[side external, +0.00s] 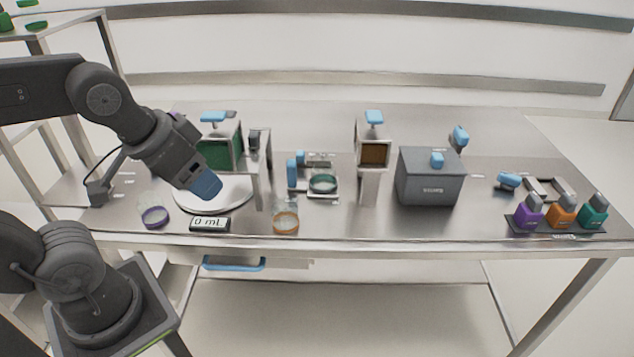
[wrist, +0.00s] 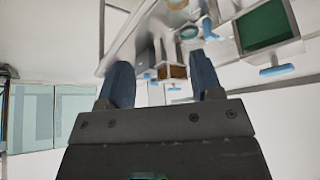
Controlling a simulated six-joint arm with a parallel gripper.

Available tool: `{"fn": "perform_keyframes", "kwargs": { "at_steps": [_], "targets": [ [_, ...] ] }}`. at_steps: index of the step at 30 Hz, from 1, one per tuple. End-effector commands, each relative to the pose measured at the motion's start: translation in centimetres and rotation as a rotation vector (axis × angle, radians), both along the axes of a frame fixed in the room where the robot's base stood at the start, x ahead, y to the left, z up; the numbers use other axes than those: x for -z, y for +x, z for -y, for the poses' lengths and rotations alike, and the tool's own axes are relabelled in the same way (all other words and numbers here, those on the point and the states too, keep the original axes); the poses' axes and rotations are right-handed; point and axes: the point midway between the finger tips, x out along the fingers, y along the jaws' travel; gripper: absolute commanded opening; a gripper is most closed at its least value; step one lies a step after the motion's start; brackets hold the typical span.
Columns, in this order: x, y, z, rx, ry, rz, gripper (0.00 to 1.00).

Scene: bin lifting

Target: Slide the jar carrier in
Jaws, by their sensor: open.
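What looks like the jar carrier (side external: 322,195) is a small metal holder near the middle of the table, with a teal-ringed jar (side external: 323,183) on it. A blue upright handle (side external: 292,170) stands at its left. My gripper (side external: 205,185) is above the white round plate at the left, clear of the carrier and pointing down to the right. In the wrist view my gripper (wrist: 160,62) has its two blue fingers apart with nothing between them. The carrier seems to show small beyond the fingers in that view, but its details are unclear.
A green-fronted box (side external: 222,150) on a stand is behind my gripper. A brown-fronted box (side external: 373,152) and a grey lidded box (side external: 430,178) stand right of the carrier. Purple-ringed (side external: 155,217) and orange-ringed (side external: 285,222) jars and a "0 mL" display (side external: 210,224) line the front.

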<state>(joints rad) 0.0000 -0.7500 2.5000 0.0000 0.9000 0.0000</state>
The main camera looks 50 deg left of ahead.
Motion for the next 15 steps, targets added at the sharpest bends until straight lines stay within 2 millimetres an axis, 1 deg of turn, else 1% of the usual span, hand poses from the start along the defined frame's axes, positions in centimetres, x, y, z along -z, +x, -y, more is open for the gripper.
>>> {"fn": "perform_keyframes", "kwargs": {
  "at_steps": [10,13,15],
  "targets": [
    [0.00,0.00,0.00,0.000,0.000,0.000,0.60],
    [-0.09,0.15,-0.03,-0.004,-0.001,-0.002,0.51],
    [-0.39,0.73,-0.17,-0.020,-0.006,-0.013,0.51]
  ]
}}
